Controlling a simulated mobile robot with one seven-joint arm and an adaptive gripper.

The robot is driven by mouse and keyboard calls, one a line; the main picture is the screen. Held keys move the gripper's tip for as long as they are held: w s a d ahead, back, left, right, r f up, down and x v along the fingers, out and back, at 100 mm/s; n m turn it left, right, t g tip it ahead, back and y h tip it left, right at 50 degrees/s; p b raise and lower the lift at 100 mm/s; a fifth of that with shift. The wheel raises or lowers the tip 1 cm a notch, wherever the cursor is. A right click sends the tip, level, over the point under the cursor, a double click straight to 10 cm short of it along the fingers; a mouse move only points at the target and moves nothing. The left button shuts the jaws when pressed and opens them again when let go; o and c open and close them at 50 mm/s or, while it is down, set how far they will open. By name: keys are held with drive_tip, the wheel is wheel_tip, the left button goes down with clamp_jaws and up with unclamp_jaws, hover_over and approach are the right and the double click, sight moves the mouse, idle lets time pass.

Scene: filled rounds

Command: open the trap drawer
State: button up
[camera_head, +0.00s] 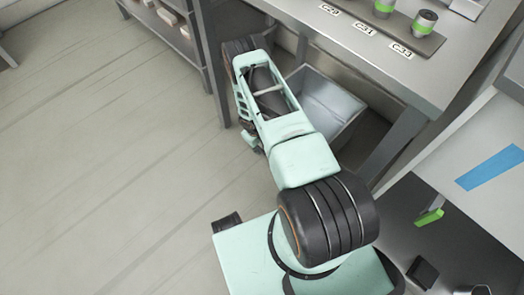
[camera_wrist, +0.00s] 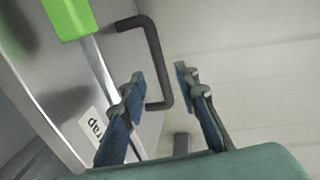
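The trap drawer (camera_wrist: 62,78) shows in the wrist view as a grey front on the left, with a white label (camera_wrist: 95,128) that seems to read "trap", turned over. A dark bar handle (camera_wrist: 158,62) stands out near it. My gripper (camera_wrist: 160,75) is open, with its two blue-padded fingers spread apart. In the picture the handle's bar lies between the fingertips; I cannot tell whether either finger touches it. The drawer looks shut, though its edges are only partly seen. In the head view my arm hides the gripper and I cannot make out the drawer.
A bright green block (camera_wrist: 70,16) is at the wrist view's top left. In the head view a grey bin (camera_head: 345,105) stands under the workbench (camera_head: 400,75), which bears green-banded cans (camera_head: 424,22). A shelf unit (camera_head: 180,45) stands behind. The floor (camera_head: 100,170) at left is clear.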

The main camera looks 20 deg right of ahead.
drive_tip(key=shift+w+d+f+b, duration=0.1)
drive_tip(key=shift+d+f+b, duration=0.15)
drive_tip(key=shift+f, duration=0.75)
drive_tip(key=shift+w+d+f+b, duration=0.1)
drive_tip(key=shift+f+b, duration=0.15)
drive_tip(key=shift+f, duration=0.7)
drive_tip(key=shift+c, duration=0.7)
clamp_jaws()
